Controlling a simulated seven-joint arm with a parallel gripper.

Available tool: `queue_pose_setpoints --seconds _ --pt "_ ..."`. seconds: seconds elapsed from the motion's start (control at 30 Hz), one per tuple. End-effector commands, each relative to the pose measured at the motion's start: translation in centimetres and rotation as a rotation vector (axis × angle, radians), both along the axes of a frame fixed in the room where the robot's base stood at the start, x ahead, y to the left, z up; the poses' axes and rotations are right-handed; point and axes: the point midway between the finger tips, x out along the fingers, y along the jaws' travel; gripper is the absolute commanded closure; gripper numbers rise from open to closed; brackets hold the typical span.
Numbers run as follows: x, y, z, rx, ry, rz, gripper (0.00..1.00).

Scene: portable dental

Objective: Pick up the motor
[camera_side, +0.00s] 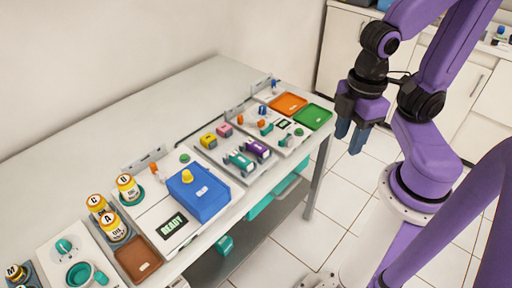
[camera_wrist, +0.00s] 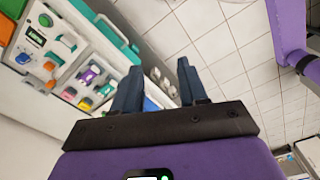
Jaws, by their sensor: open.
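No part is plainly marked as the motor, and I cannot tell which one it is. Candidates are the small coloured parts in a grey tray on the table: a purple part (camera_side: 257,148), a teal part (camera_side: 240,163), a yellow block (camera_side: 208,141) and a pink block (camera_side: 224,130). The purple part also shows in the wrist view (camera_wrist: 88,75), at left. My gripper (camera_side: 349,141) hangs past the table's right end, over the floor, apart from all of these. In the wrist view its two blue fingers (camera_wrist: 159,68) are spread and empty.
An orange tray (camera_side: 288,103) and a green tray (camera_side: 313,116) lie at the table's far end, beside a white panel of small parts. Nearer stand a blue box (camera_side: 198,192) with a yellow knob, a READY display (camera_side: 172,226), several labelled bottles and a brown tray (camera_side: 138,261).

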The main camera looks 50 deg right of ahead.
Motion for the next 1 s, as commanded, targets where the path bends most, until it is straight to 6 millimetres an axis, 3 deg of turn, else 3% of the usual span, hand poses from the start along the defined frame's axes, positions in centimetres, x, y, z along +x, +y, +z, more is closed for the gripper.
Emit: queue_pose_setpoints --seconds 0.13,0.2,0.57,0.77,1.0 --pt "0.0 0.0 0.0 0.0 0.0 0.0 0.57" --pt "0.0 0.0 0.0 0.0 0.0 0.0 0.38" --pt "0.5 0.2 0.0 -0.001 0.001 -0.021 0.38" --pt "4.1 1.4 0.1 -0.006 0.004 -0.167 0.38" --pt "10.6 2.6 -0.1 -0.011 0.01 -0.419 0.38"
